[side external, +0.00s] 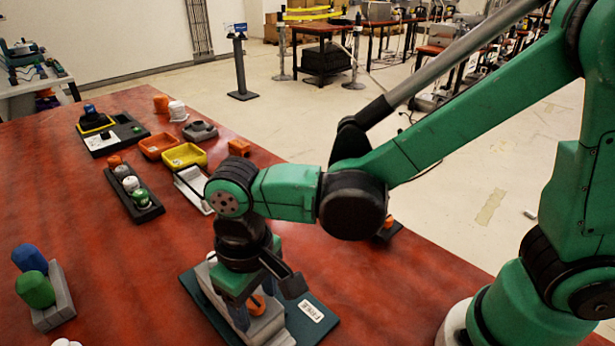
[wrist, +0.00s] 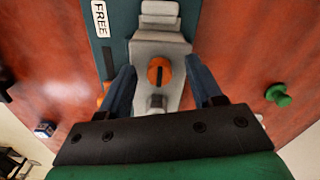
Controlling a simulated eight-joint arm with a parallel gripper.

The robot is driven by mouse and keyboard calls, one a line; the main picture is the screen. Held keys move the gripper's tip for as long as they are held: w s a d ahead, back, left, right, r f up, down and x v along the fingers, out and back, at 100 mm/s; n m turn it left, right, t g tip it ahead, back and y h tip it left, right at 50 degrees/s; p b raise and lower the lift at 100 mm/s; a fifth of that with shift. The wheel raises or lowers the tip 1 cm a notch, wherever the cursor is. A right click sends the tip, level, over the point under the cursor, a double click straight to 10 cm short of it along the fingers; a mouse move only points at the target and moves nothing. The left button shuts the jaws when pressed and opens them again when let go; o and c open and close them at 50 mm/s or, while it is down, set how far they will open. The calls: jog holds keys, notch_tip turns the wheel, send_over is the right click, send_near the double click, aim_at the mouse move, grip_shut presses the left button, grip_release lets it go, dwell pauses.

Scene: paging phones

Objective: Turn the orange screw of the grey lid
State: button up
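The orange screw (wrist: 159,71) has a dark slot across its top and sits on the grey lid (wrist: 158,47) in the wrist view. In the side view the screw (side external: 256,304) shows partly, low between my fingers. The lid lies on a dark teal plate (side external: 312,331) with a "FREE" label. My gripper (wrist: 162,78) points down over the lid. Its two blue fingers are spread wide, one on each side of the screw, with gaps between them and it. The gripper is open and empty. In the side view my wrist hides part of the lid.
On the red table (side external: 90,240), a grey block with blue and green knobs (side external: 35,288) stands at the left. A black tray (side external: 133,190), yellow bin (side external: 184,157) and orange bin (side external: 158,145) lie farther back. A green knob (wrist: 278,95) is at the right in the wrist view.

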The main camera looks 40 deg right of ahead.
aim_at(256, 301)
jog(key=shift+r, duration=2.8)
jog(key=w+d+r+m+t, duration=0.1)
jog(key=d+t, duration=0.6)
jog(key=d, duration=1.1)
jog(key=shift+r+m, duration=0.35)
jog(key=shift+m, duration=0.55)
